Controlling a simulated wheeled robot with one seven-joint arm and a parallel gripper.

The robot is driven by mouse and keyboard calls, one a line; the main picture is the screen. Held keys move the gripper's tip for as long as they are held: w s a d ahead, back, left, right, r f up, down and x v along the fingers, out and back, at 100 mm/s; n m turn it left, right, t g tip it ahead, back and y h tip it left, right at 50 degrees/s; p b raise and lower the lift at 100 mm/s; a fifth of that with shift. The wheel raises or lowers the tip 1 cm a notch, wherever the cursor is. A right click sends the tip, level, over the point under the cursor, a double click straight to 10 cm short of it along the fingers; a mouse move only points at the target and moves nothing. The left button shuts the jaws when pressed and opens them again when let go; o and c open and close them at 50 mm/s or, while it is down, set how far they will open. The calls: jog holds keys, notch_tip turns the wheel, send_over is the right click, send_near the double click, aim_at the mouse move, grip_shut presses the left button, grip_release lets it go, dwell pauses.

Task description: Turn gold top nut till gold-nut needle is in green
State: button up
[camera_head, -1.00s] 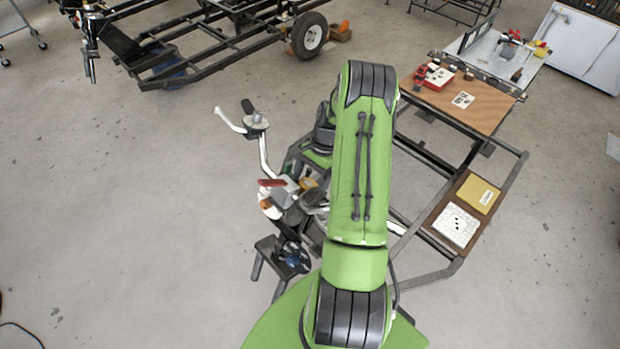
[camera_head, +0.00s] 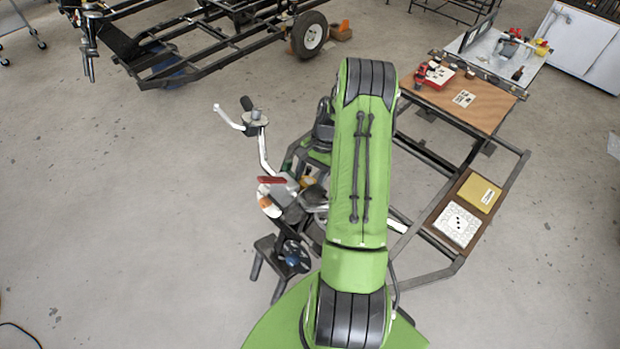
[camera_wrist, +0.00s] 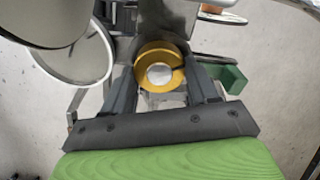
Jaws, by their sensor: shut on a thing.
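The gold top nut (camera_wrist: 160,56) shows in the wrist view as a gold ring around a pale round centre. My gripper (camera_wrist: 160,72) is shut on it, with one dark finger on each side of the ring. In the head view a small gold-yellow spot, likely the nut (camera_head: 308,182), shows just left of my green arm. My fingers are mostly hidden there by the arm. I cannot make out the gold-nut needle or a green zone in either view.
A white-rimmed round part (camera_wrist: 85,62) is close to the left finger in the wrist view. A green block (camera_wrist: 228,77) is by the right finger. In the head view, handlebar-like white tubing (camera_head: 262,150) stands left of the arm. A workbench (camera_head: 480,108) is at right.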

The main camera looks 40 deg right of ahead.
jog(key=n+b, duration=0.2)
jog(key=n, duration=0.3)
jog(key=shift+w+f+n+b, duration=0.1)
jog(key=shift+n+b, duration=0.2)
jog(key=shift+b, duration=0.05)
jog(key=n+b, duration=0.2)
jog(key=n, duration=0.3)
jog(key=shift+n+b, duration=0.3)
jog(key=shift+n, duration=0.1)
jog(key=o, duration=1.1)
jog(key=shift+c, duration=0.2)
jog(key=shift+a, duration=0.1)
jog(key=p+v, duration=0.3)
jog(key=v, duration=1.3)
